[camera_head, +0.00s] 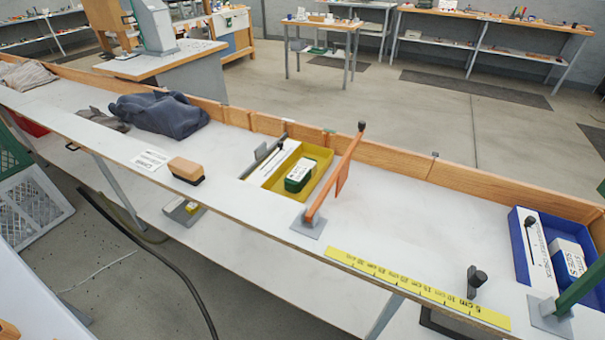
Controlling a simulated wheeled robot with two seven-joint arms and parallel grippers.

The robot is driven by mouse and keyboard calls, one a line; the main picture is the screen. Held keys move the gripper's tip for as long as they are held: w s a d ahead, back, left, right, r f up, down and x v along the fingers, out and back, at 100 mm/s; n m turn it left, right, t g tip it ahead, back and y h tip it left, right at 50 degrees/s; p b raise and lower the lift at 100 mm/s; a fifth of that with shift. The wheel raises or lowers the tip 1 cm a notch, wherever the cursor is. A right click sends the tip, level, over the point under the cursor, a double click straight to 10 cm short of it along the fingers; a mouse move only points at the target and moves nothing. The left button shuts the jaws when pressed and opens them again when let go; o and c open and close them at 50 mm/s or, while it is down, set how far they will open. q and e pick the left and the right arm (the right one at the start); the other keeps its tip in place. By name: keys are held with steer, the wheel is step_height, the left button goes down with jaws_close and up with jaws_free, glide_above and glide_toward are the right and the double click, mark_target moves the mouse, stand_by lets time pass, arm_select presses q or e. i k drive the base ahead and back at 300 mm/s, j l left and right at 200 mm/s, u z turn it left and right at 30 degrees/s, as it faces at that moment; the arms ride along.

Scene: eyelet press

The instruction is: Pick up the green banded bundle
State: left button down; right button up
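A green bundle with a white label on top (300,175) lies in a shallow yellow tray (322,155) on the white bench, near the middle of the view. Its band cannot be made out clearly. An orange lever or post (336,176) on a grey plate leans just right of the tray. Neither of my grippers is in view, and nothing touches the bundle.
A blue tray (521,262) with a white-and-blue block (568,258) and a green post (580,286) are at right. A yellow ruler (415,288) lies along the front edge. A brush (186,170) and dark cloth (160,114) lie left. A wooden rail (390,158) borders the back.

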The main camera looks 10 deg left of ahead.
mark_target(297, 178)
steer(key=j+z, duration=0.6)
steer(key=z, duration=0.2)
steer(key=j+z, duration=0.4)
steer(key=l, duration=0.1)
